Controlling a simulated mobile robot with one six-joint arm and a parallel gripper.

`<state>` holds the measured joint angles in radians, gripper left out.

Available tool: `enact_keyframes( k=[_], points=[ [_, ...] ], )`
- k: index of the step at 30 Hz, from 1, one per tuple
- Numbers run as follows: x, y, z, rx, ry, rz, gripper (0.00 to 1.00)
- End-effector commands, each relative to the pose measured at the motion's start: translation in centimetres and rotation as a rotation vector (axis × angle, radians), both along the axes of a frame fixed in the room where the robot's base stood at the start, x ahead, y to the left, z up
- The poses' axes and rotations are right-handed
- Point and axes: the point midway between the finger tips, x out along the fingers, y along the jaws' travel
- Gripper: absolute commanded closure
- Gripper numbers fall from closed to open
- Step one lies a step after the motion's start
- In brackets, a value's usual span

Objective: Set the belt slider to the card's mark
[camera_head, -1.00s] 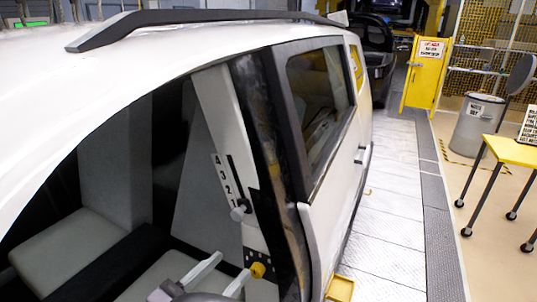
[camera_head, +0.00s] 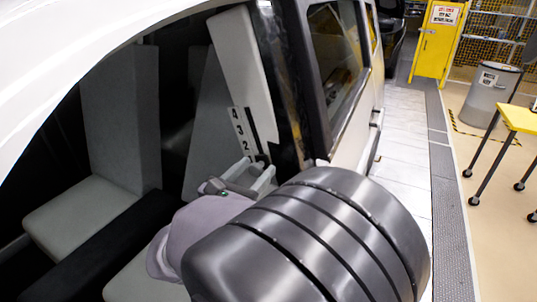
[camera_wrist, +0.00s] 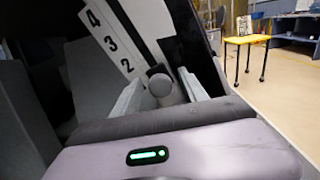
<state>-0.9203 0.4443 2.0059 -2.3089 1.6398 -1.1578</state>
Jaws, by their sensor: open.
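The belt slider's grey round knob (camera_wrist: 160,85) sits low on its dark slot in the car's door pillar, just below the 2 in the wrist view. A white number strip (camera_wrist: 108,40) beside it shows 4, 3 and 2; the strip also shows in the head view (camera_head: 241,132). My gripper (camera_wrist: 160,77) is open, with one finger on each side of the knob. I cannot tell whether either finger touches it. In the head view my gripper (camera_head: 257,170) hides most of the knob. A white card (camera_wrist: 244,25) stands on the yellow table; its writing is too small to read.
The car's pillar (camera_head: 248,70) and roof edge frame the opening around my arm. Grey seats (camera_head: 85,215) lie inside to the left. The yellow table (camera_head: 522,118), a grey bin (camera_head: 490,98) and a yellow cabinet (camera_head: 437,40) stand across the clear walkway.

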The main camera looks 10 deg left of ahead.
Motion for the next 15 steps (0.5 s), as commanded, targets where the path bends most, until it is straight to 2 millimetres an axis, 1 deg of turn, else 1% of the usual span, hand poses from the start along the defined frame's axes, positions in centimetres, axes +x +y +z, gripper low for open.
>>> enact_keyframes(
  k=[3, 10, 11, 15],
  points=[
    [0.61, -0.25, -0.02, -0.001, 0.0, 0.0, 0.49],
    [0.68, -0.25, 0.05, -0.001, 0.0, 0.001, 0.49],
    [0.68, -0.25, 0.05, -0.001, 0.0, 0.001, 0.53],
    [0.67, -0.24, 0.04, 0.0, 0.0, 0.0, 0.81]
  ],
)
